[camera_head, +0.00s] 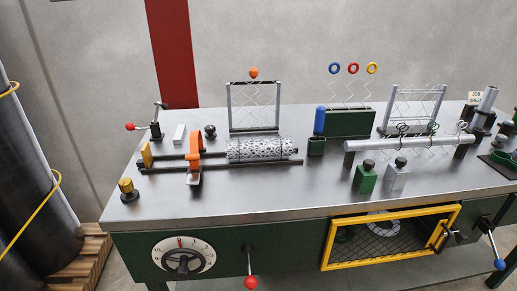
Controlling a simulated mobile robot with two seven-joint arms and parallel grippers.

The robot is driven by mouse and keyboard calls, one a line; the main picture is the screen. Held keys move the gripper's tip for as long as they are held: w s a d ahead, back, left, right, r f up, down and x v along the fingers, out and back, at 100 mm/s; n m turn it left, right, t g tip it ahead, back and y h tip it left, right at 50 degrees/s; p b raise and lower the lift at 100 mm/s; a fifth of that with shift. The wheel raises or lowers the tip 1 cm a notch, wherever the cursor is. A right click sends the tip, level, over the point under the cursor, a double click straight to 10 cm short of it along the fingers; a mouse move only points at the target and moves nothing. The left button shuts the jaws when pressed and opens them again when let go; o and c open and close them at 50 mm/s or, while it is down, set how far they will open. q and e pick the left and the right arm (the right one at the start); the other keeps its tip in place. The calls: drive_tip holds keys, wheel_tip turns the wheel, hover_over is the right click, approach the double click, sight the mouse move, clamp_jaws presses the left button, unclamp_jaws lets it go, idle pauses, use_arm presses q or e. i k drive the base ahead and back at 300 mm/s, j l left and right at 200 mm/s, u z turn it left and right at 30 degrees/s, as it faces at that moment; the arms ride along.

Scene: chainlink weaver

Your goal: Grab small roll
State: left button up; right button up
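A small cylindrical roll of grey-white mesh (260,149) lies on its side between two dark rails on the steel bench. An orange clamp-like bracket (194,155) stands just left of it, across the rails. I cannot tell for sure which of these the task calls the small roll. Neither of my grippers is in view.
The steel bench (250,192) has clear room at its front. Large dark rolls (30,180) stand on a wooden pallet at left. Mesh frames (253,106) and a raised horizontal bar (410,143) stand behind and right. A red-knobbed lever (250,282) juts from the front.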

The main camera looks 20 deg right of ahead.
sight(253, 148)
drive_tip(key=l+z, duration=0.5)
drive_tip(key=l, duration=0.15)
drive_tip(key=i+l+z, duration=0.15)
drive_tip(key=l+z, duration=0.35)
drive_tip(key=l, duration=0.1)
